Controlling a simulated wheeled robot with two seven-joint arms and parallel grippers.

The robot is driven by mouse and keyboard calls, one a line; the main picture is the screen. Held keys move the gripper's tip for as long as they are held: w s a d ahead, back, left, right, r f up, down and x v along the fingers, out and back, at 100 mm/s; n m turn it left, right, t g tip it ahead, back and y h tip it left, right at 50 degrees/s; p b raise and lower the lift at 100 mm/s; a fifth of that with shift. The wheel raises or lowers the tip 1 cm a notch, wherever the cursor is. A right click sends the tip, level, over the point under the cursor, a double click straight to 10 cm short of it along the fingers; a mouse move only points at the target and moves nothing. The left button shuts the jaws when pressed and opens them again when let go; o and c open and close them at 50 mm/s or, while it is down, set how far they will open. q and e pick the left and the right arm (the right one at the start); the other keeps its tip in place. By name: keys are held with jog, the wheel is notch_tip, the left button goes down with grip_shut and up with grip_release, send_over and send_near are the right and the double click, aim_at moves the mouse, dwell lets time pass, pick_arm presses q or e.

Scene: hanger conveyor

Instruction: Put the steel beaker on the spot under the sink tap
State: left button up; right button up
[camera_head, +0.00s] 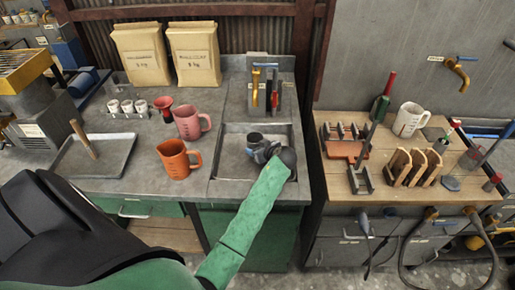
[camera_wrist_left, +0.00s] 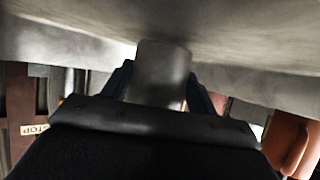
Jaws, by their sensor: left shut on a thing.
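My left gripper (camera_head: 262,151) reaches into the sink (camera_head: 229,166) in the head view. It is shut on the steel beaker (camera_head: 255,138), a small grey cylinder that shows partly beyond the fingers. In the left wrist view the beaker (camera_wrist_left: 162,72) stands out between the two dark fingers. The sink tap (camera_head: 256,85), with a blue handle, is at the back of the sink, beyond the beaker. I cannot make out the spot under the tap, nor whether the beaker touches the sink floor. My right gripper is not in view.
An orange mug (camera_head: 175,160) and a pink mug (camera_head: 188,124) stand left of the sink. A red funnel-shaped cup (camera_head: 163,107) is behind them. A shallow tray (camera_head: 98,158) lies further left. A wooden bench (camera_head: 400,185) with racks and tools is to the right.

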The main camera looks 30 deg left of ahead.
pick_arm(q)
jog(key=shift+f, duration=0.15)
jog(key=shift+s, duration=0.1)
jog(key=o, duration=0.9)
jog(key=shift+c, duration=0.2)
jog(key=shift+o, duration=1.3)
jog(key=shift+f, duration=0.1)
jog(key=shift+r, duration=0.25)
jog(key=shift+r+p, duration=0.55)
jog(key=p+v, duration=0.2)
jog(key=v, duration=1)
jog(key=shift+p, duration=0.35)
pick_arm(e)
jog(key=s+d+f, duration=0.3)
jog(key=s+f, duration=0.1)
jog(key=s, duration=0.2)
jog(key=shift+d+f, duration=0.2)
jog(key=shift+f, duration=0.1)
pick_arm(q)
jog(key=shift+f, duration=0.1)
